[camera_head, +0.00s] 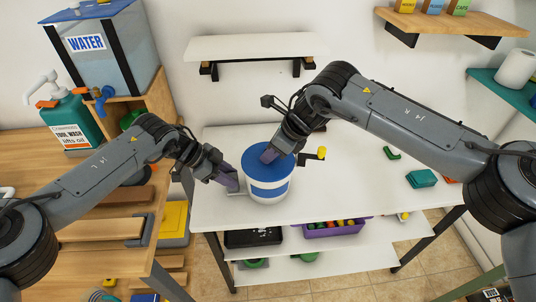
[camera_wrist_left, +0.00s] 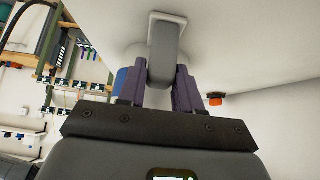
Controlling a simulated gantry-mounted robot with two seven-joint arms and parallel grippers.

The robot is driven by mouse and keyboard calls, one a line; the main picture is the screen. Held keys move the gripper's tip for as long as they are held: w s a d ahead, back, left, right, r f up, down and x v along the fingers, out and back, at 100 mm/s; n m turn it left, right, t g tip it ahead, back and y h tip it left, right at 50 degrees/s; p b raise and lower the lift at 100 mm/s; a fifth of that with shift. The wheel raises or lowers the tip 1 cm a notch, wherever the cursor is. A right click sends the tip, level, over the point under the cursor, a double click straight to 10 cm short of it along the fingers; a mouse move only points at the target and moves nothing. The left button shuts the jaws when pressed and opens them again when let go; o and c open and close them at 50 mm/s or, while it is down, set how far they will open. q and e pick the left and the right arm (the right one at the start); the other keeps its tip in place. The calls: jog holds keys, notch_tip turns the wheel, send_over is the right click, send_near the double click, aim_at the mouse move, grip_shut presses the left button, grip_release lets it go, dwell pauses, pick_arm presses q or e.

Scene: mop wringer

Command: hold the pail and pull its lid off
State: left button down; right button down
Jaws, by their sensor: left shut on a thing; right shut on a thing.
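The white pail (camera_head: 284,187) with a blue label band stands upright on the white table. Its blue lid (camera_head: 254,163) covers the top, and I see no clear gap under it. My left gripper (camera_head: 233,183) is at the pail's left side. In the left wrist view its purple fingers (camera_wrist_left: 158,88) are shut on the pail's pale grey side handle (camera_wrist_left: 164,50), which joins a white surface. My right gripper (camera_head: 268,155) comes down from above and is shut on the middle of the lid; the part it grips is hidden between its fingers.
A black crank with a yellow knob (camera_head: 322,152) sticks out behind the pail at right. A teal block (camera_head: 421,179) and a green piece (camera_head: 391,153) lie on the right of the table (camera_head: 340,195). A wall shelf (camera_head: 257,47) hangs behind. A wooden bench (camera_head: 100,250) stands at left.

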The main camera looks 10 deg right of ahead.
jog(key=shift+r, duration=0.25)
dwell(0.4)
jog(key=shift+r, duration=2.05)
pick_arm(q)
jog(key=c, duration=0.7)
grip_release()
